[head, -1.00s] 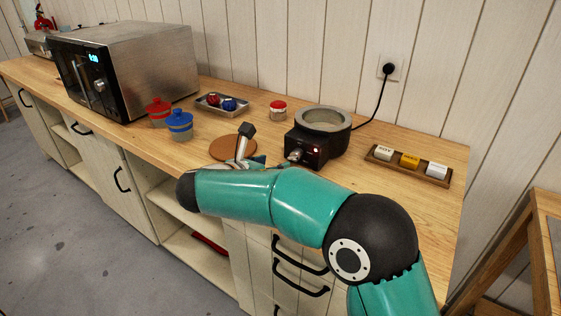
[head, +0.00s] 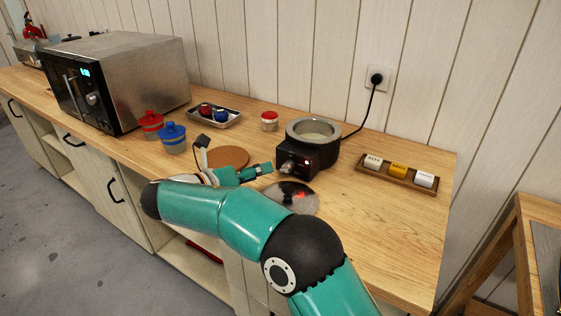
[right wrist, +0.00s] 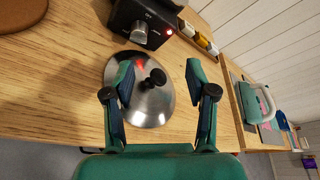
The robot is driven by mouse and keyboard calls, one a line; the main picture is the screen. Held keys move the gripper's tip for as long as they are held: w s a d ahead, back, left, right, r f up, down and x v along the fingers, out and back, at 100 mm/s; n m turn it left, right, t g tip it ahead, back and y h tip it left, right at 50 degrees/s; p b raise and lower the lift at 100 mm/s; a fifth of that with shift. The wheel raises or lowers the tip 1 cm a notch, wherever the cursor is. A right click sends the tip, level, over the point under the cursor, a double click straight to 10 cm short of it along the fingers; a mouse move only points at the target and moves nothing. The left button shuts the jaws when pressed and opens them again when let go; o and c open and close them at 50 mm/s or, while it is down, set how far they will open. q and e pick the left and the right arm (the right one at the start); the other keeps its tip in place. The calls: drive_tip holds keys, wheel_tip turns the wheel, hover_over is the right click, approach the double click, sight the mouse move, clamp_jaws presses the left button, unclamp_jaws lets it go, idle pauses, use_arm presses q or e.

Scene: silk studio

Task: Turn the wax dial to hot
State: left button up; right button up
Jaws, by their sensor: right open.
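The wax warmer (head: 312,155) is a black box with a round grey pot on top, standing on the wooden counter. Its silver dial (head: 287,168) is on the front face, near a lit red light. The dial also shows at the top of the right wrist view (right wrist: 139,31). My right gripper (head: 266,171) is just left of the dial in the head view. In the right wrist view it is open (right wrist: 158,78), with its fingers apart and nothing between them but the lid seen beyond. I cannot read the dial's setting. My left gripper is not in view.
A shiny lid (head: 292,198) with a black knob lies on the counter before the warmer. A cork mat (head: 229,157), red and blue jars (head: 172,138), and a metal tray (head: 232,119) are to the left. A labelled block rack (head: 398,172) is right.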

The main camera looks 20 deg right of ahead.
sight(282, 170)
drive_tip(key=a+f+p, duration=0.1)
drive_tip(key=a+p, duration=0.1)
drive_tip(key=a+n+p, duration=0.1)
drive_tip(key=a+p, duration=0.1)
drive_tip(key=a+f+n+p, duration=0.1)
drive_tip(key=p, duration=0.1)
drive_tip(key=shift+w+a+f+h, duration=0.3)
drive_tip(key=shift+a+f+h, duration=0.05)
drive_tip(key=shift+a+h, duration=0.05)
use_arm(q)
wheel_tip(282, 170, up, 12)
drive_tip(key=p, duration=0.3)
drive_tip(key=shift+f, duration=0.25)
use_arm(e)
drive_tip(key=x, duration=1.6)
drive_tip(key=shift+w+d+f, duration=0.15)
drive_tip(key=shift+d+f, duration=0.05)
drive_tip(key=shift+d, duration=0.1)
drive_tip(key=shift+c, duration=0.3)
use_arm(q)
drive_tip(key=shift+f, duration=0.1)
use_arm(e)
clamp_jaws()
